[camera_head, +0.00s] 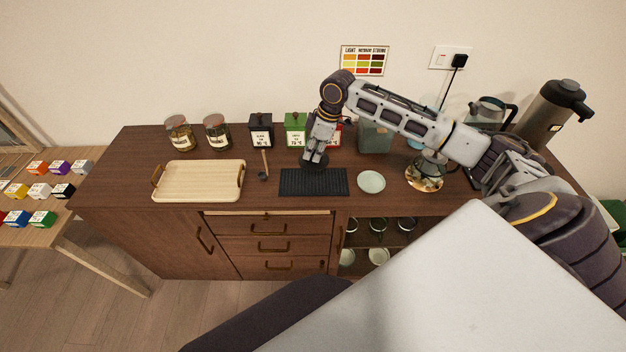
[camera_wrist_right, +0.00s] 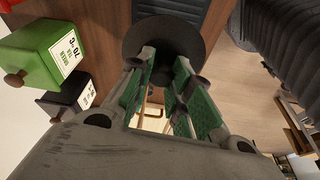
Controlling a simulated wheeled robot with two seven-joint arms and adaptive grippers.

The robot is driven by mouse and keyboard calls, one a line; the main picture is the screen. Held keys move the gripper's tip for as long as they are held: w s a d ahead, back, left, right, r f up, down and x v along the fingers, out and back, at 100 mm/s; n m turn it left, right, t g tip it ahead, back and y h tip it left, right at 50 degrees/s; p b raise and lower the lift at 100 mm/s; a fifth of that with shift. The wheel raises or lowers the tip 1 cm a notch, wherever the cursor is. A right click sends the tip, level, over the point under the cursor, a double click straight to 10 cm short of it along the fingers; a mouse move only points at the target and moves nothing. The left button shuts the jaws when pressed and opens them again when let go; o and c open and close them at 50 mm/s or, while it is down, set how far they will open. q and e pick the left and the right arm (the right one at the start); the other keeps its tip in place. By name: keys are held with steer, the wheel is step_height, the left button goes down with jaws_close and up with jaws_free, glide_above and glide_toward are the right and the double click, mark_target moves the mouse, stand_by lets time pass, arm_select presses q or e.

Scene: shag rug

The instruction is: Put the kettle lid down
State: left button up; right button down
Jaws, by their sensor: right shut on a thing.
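The kettle lid is a dark round disc; in the wrist view the lid (camera_wrist_right: 163,30) sits at the fingertips. My right gripper (camera_head: 314,157) is shut on it, pointing down, and the pads of the gripper (camera_wrist_right: 165,68) show on either side in the wrist view. In the head view the lid (camera_head: 318,167) shows as a dark patch under the fingers, over the back edge of the black ribbed mat (camera_head: 300,186). I cannot tell whether it touches the mat. A kettle with a dark handle (camera_head: 490,110) stands at the back right, partly behind my arm. My left gripper is not in view.
A green canister (camera_head: 295,130) and a black canister (camera_head: 261,131) stand close left of the gripper. A small pale saucer (camera_head: 371,182) is right of the mat. A wooden tray (camera_head: 198,181) lies at left; a tall flask (camera_head: 550,110) stands far right.

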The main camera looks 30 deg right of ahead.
mark_target(324, 159)
steer(key=shift+f, duration=2.5)
steer(key=shift+f+p, duration=0.45)
steer(key=shift+f, duration=2.05)
steer(key=c, duration=1.3)
jaws_free()
steer(key=shift+f, duration=0.1)
steer(key=shift+b+v, duration=0.55)
steer(key=shift+v, duration=5.55)
